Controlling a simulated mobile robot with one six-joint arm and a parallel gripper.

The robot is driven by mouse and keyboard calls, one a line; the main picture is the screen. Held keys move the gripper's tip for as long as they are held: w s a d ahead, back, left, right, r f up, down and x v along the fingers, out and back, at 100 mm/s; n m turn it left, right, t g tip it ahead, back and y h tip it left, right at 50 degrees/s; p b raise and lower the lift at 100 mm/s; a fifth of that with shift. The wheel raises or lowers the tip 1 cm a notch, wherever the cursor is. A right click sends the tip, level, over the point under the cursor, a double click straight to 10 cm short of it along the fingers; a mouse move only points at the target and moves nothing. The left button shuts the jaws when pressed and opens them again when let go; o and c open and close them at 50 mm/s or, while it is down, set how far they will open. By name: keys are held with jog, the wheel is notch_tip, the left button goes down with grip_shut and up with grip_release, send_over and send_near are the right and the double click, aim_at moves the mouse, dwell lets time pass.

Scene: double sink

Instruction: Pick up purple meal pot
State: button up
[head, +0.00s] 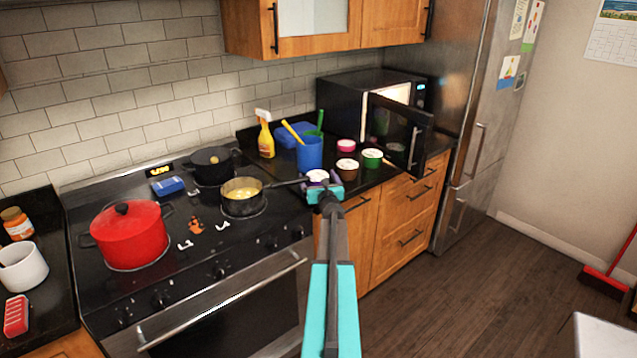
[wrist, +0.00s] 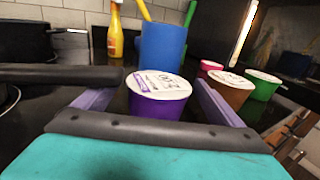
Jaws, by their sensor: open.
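The purple meal pot (wrist: 160,103) has a white lid with dark writing and stands upright on the black counter. In the wrist view it sits between the two purple fingers of my gripper (wrist: 152,100), which is open around it. I see gaps on both sides, so the fingers do not look closed on it. In the head view my gripper (head: 320,193) is at the counter's front edge, and only the pale lid of the purple meal pot (head: 318,175) shows clearly behind it.
A blue container (head: 309,153) with utensils stands behind the pot. Brown (head: 346,169), green (head: 372,158) and pink (head: 346,146) pots stand to the right, near the open microwave door (head: 400,125). The handle of the saucepan (head: 243,199) reaches close to my gripper's left side.

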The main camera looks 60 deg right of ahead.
jog(key=shift+c, duration=0.2)
jog(key=c, duration=1.3)
jog(key=shift+c, duration=0.2)
jog(key=shift+b, duration=0.4)
jog(key=s+a+b, duration=0.1)
jog(key=s+a, duration=0.1)
jog(key=s, duration=0.6)
jog(key=s+a+b, duration=0.2)
jog(key=s+a, duration=0.1)
jog(key=s, duration=0.6)
jog(key=shift+a, duration=0.35)
jog(key=shift+r, duration=0.1)
